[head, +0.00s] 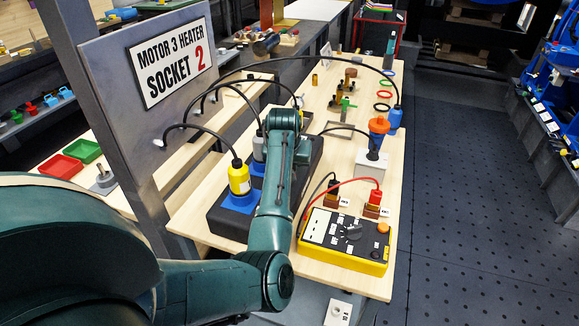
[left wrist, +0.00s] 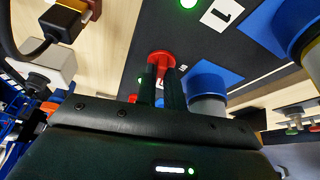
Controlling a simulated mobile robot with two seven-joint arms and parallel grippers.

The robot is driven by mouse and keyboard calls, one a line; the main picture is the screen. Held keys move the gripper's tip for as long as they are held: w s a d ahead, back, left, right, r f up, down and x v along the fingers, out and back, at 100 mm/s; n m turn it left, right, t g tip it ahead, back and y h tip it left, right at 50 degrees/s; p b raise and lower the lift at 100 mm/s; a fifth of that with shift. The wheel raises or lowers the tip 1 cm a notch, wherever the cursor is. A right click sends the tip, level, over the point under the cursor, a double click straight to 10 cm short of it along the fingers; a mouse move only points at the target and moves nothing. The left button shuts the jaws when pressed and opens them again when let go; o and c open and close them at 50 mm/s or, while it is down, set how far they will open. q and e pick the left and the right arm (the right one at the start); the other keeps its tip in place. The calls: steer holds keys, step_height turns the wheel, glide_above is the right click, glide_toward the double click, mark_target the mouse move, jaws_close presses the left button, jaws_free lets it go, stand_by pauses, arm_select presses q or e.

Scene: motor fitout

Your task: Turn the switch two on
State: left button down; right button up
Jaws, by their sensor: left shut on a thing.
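In the left wrist view my left gripper (left wrist: 161,88) has its two dark fingers closed around a red switch knob (left wrist: 160,60) on a black panel. The number of the gripped switch is not readable. In the head view the black socket box (head: 228,224) lies under my left forearm, which hides the switches and my fingertips. A sign reading "Motor 3 heater socket 2" (head: 172,65) stands behind. My right gripper is not visible.
A yellow plug (head: 239,178) and grey plug stand in blue sockets on the box, with black cables arching above. Coloured rings lie farther back.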

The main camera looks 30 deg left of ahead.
arm_select(q)
steer(key=shift+a+m+h, duration=0.1)
steer(key=shift+m+h, duration=0.3)
steer(key=shift+m, duration=0.6)
steer(key=c, duration=1.5)
jaws_free()
steer(key=shift+r, duration=0.15)
steer(key=v, duration=1.3)
steer(key=shift+s, duration=0.15)
